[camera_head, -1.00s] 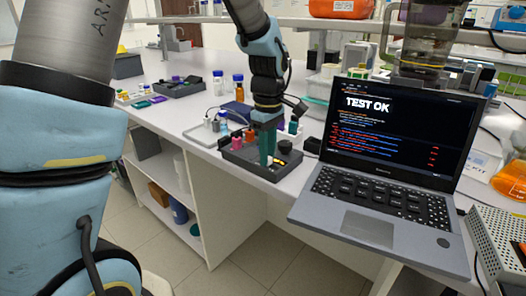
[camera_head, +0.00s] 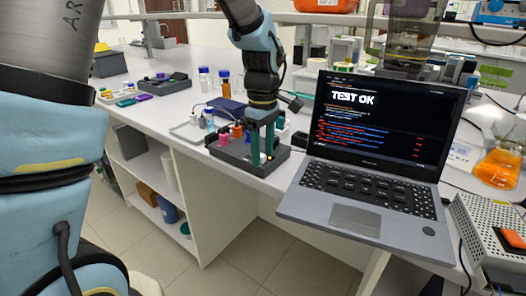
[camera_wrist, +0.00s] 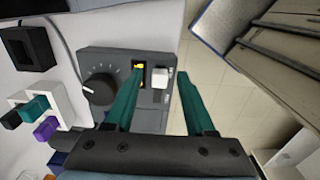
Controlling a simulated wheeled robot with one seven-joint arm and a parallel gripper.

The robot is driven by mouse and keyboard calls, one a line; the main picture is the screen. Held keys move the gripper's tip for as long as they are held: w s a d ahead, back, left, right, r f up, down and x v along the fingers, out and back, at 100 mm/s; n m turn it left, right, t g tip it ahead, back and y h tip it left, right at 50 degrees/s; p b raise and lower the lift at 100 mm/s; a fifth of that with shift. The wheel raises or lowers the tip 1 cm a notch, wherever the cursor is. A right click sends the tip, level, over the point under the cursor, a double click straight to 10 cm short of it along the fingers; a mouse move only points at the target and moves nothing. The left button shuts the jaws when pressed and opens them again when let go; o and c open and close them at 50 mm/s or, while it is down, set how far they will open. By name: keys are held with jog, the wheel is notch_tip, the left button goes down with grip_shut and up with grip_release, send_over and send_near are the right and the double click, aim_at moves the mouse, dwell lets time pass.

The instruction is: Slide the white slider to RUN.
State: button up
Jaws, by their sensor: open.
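In the wrist view, the white slider (camera_wrist: 160,77) sits on a dark grey control panel (camera_wrist: 97,60), at the right part of it. A slot with yellow marks (camera_wrist: 138,72) lies just left of the slider. My gripper (camera_wrist: 160,74) is open, with its teal fingers on either side of the white slider. The left fingertip is close to the yellow-marked slot, and the right finger is over the panel's right edge. I cannot tell whether either finger touches the slider.
A black dial (camera_wrist: 100,88) is on the panel, left of the slot. A white rack (camera_wrist: 38,110) with coloured pieces and a black block (camera_wrist: 28,47) lie further left. In the head view, an open laptop (camera_head: 375,150) reading TEST OK stands close right of my gripper.

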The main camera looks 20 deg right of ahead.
aim_at(262, 155)
notch_tip(262, 155, up, 11)
jog(key=b, duration=0.1)
jog(key=shift+f+b, duration=0.15)
jog(key=shift+b, duration=0.15)
jog(key=shift+a, duration=0.1)
jog(key=w+a+f+m, duration=0.2)
jog(key=a+f, duration=0.1)
jog(key=a, duration=0.6)
jog(key=w+a+f+m, duration=0.1)
jog(key=w+a+f, duration=0.25)
jog(key=a, duration=0.55)
jog(key=s+a+f+m, duration=0.2)
jog(key=a, duration=0.4)
jog(key=s+a+f+m+t, duration=0.1)
jog(key=s+a+f, duration=0.2)
jog(key=a, duration=0.4)
jog(key=shift+s+a+m+t, duration=0.15)
jog(key=shift+a+m+t, duration=0.15)
jog(key=shift+m, duration=0.1)
jog(key=shift+f, duration=0.1)
